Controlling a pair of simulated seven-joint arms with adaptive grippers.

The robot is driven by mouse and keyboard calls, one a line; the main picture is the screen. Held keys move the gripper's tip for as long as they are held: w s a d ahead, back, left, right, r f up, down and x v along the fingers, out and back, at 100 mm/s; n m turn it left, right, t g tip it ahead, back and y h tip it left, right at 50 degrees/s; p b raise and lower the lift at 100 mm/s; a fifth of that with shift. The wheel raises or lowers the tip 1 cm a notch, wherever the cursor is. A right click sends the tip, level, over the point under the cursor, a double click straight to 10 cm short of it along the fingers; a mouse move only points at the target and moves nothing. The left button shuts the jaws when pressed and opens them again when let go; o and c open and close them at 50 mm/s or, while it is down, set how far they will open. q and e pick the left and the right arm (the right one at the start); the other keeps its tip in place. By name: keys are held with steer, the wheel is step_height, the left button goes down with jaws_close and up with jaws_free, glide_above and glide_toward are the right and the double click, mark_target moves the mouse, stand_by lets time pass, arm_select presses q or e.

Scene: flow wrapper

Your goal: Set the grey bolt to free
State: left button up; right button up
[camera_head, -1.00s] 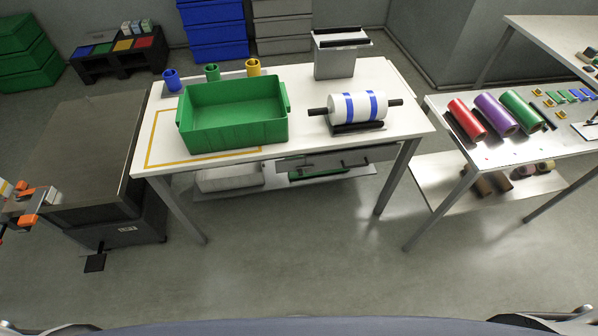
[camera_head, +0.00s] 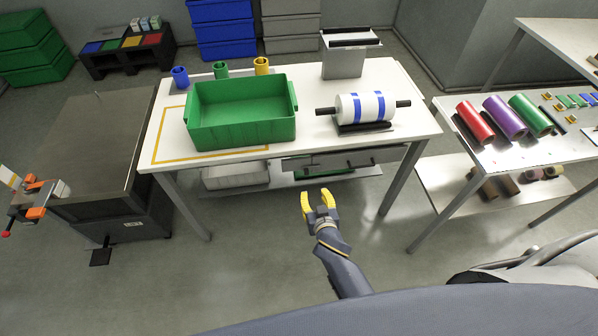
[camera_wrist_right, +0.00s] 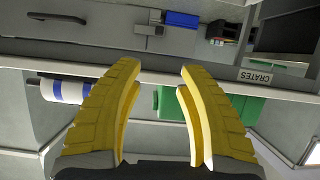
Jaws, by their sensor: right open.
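My right gripper (camera_head: 317,200) is open and empty, in front of the table and below its front edge. In the right wrist view its two yellow fingers (camera_wrist_right: 158,78) are spread apart. Beyond the fingertips is a grey drawer front (camera_wrist_right: 105,35) under the tabletop, with a small grey fitting (camera_wrist_right: 149,29) on it that looks like the bolt. The gripper is apart from it. Whether the bolt is locked or free I cannot tell. In the head view the drawer front (camera_head: 345,160) is small and the bolt is hard to make out. My left gripper is not in view.
On the tabletop are a green crate (camera_head: 245,125) and a white roll with blue bands (camera_head: 365,106). A dark handle (camera_wrist_right: 57,17) and a blue block (camera_wrist_right: 182,19) show in the wrist view. A second table (camera_head: 490,155) stands right. The floor in front is clear.

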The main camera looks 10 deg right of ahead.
mark_target(307, 172)
steer(key=shift+m, duration=0.3)
steer(key=x, duration=1.7)
steer(key=shift+d+f, duration=0.1)
steer(key=shift+f, duration=0.25)
steer(key=shift+w, duration=0.1)
steer(key=shift+c, duration=0.2)
jaws_close()
